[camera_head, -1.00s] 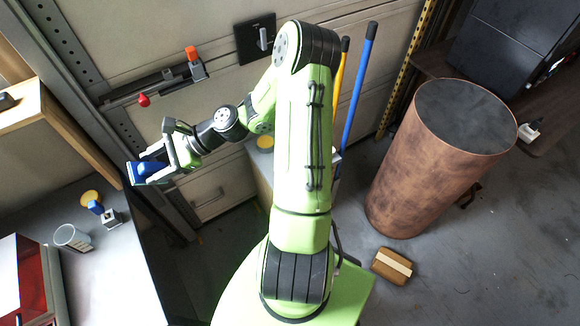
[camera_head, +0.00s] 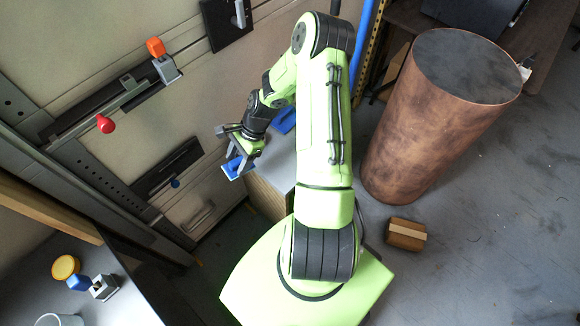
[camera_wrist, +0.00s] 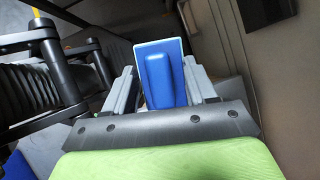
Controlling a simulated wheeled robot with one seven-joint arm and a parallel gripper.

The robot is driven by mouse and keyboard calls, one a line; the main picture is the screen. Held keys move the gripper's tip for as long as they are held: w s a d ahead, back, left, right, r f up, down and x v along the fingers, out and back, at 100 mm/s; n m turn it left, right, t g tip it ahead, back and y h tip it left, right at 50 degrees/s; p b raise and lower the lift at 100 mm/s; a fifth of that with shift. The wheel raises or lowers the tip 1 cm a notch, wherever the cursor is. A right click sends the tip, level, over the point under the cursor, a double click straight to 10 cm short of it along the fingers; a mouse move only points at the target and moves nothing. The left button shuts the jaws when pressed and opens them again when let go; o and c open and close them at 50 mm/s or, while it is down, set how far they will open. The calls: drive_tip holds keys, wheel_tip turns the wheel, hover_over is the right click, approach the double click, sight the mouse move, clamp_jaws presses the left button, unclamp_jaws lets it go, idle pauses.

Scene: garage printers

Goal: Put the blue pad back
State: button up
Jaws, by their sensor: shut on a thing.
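The blue pad (camera_head: 234,169) is held between the fingers of my gripper (camera_head: 240,160), beside the left edge of a grey-topped cabinet (camera_head: 280,155). In the wrist view the blue pad (camera_wrist: 163,75) sits upright between the two grey fingers of my gripper (camera_wrist: 152,88). Another blue item (camera_head: 285,121) lies on the grey cabinet top, partly hidden behind my arm.
A big copper drum (camera_head: 435,120) stands at right, with a brown block (camera_head: 406,234) on the floor. A wall rail (camera_head: 125,92) bears orange and red knobs. A desk at lower left holds a yellow disc (camera_head: 66,267), a small blue item (camera_head: 78,283) and a cup (camera_head: 58,320).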

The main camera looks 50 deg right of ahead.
drive_tip(key=s+d+f+m+h+b, duration=0.1)
drive_tip(key=s+d+f+b, duration=0.15)
drive_tip(key=d, duration=0.55)
drive_tip(key=s+d+f+m+h+b, duration=0.1)
drive_tip(key=d+f+b, duration=0.2)
drive_tip(key=d, duration=0.4)
wheel_tip(320, 180, down, 9)
drive_tip(key=b, duration=0.2)
drive_tip(key=shift+f+b, duration=0.1)
drive_tip(key=shift+b, duration=0.3)
drive_tip(key=shift+w+f, duration=0.1)
drive_tip(key=shift+f, duration=0.1)
drive_tip(key=shift+c, duration=0.3)
drive_tip(key=shift+r, duration=0.1)
drive_tip(key=o, duration=1.1)
